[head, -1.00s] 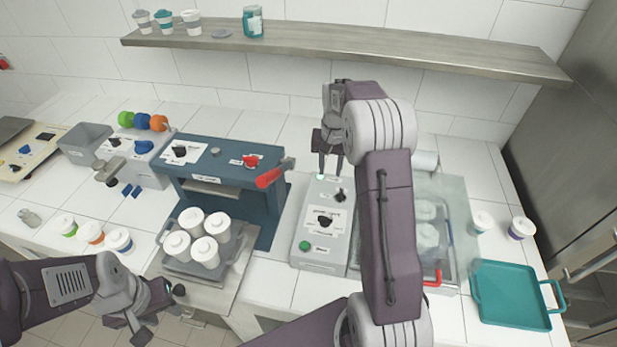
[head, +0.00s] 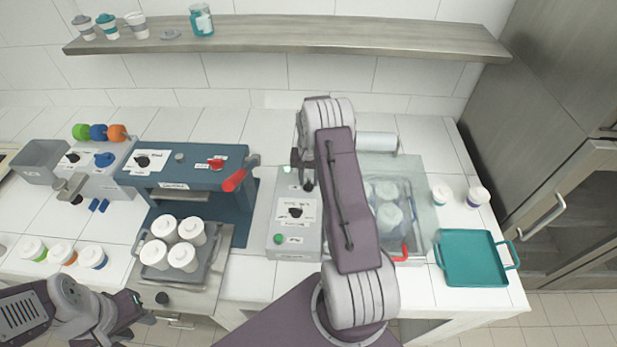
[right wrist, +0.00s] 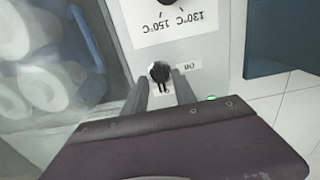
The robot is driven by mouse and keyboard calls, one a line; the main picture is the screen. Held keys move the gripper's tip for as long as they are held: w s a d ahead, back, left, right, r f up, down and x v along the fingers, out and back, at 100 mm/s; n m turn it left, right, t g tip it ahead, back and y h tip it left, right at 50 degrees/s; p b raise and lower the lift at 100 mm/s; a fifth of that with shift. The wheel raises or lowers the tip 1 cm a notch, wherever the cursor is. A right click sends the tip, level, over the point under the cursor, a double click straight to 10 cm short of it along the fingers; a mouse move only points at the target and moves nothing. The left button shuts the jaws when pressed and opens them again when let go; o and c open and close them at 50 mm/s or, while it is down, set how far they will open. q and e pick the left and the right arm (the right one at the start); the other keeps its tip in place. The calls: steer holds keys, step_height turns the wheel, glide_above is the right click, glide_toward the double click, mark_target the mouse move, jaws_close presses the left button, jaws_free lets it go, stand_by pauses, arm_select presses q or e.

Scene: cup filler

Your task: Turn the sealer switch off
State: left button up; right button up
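The sealer control box (head: 285,222) is a light grey panel with a temperature dial (head: 296,212), a green button (head: 278,239) and a small black switch knob (head: 308,186). In the right wrist view the switch knob (right wrist: 160,72) has an "On" label beside it; another label is mostly hidden. A green lamp (head: 287,169) is lit near the panel's far end. My right gripper (right wrist: 161,80) is open, with one finger on each side of the knob; I cannot tell whether they touch it. My left gripper (head: 138,306) is low at the left, its fingers unclear.
A blue machine (head: 185,165) with a red handle stands left of the box, with a tray of lidded white cups (head: 183,257) in front. A glass-covered basin (head: 425,200) adjoins on the right. A teal tray (head: 472,258) lies further right. A shelf (head: 300,38) runs above.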

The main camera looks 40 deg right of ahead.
steer(key=shift+f, duration=0.3)
jaws_close()
steer(key=shift+f+n+b, duration=0.1)
steer(key=shift+n+b, duration=0.45)
steer(key=shift+n, duration=0.55)
steer(key=n+b, duration=0.1)
steer(key=n, duration=0.2)
steer(key=shift+n, duration=0.3)
steer(key=n+b, duration=0.1)
steer(key=n, duration=1.1)
steer(key=shift+w+b, duration=0.1)
steer(key=shift+b, duration=0.3)
steer(key=shift+r, duration=0.2)
